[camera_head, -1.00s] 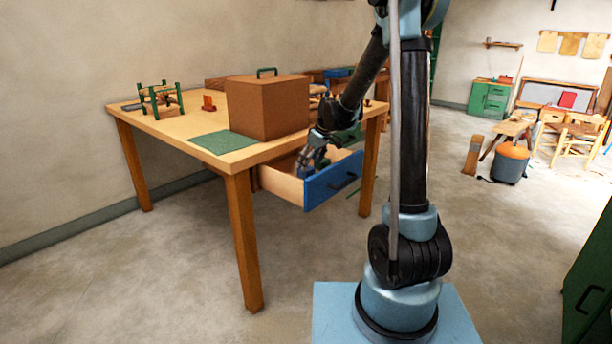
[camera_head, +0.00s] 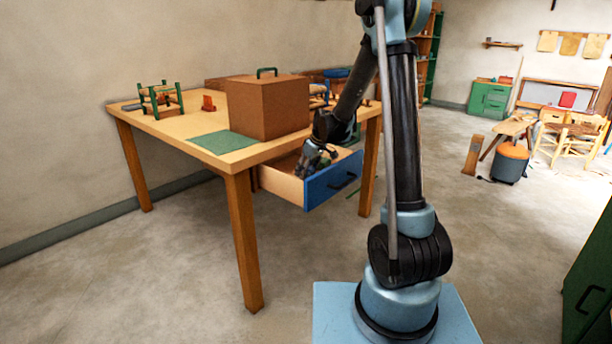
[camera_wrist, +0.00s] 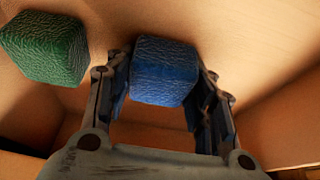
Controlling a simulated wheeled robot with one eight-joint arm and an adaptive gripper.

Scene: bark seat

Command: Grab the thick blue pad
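The thick blue pad (camera_wrist: 163,72) is a chunky block with a wrinkled, leathery surface. In the wrist view it lies inside the drawer, between the two fingers of my gripper (camera_wrist: 162,80). The fingers stand apart on either side of it, with narrow gaps; a firm hold does not show. A similar green pad (camera_wrist: 48,48) lies to the left, outside the fingers. In the head view my gripper (camera_head: 312,165) reaches down into the open, blue-fronted drawer (camera_head: 333,180); the pad cannot be made out there.
The drawer's wooden walls stand close around my gripper. Above it is the wooden table (camera_head: 170,125), with a brown box (camera_head: 268,108) and green mat (camera_head: 224,142) near the drawer. A small green frame (camera_head: 160,99) stands farther left. The floor in front is clear.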

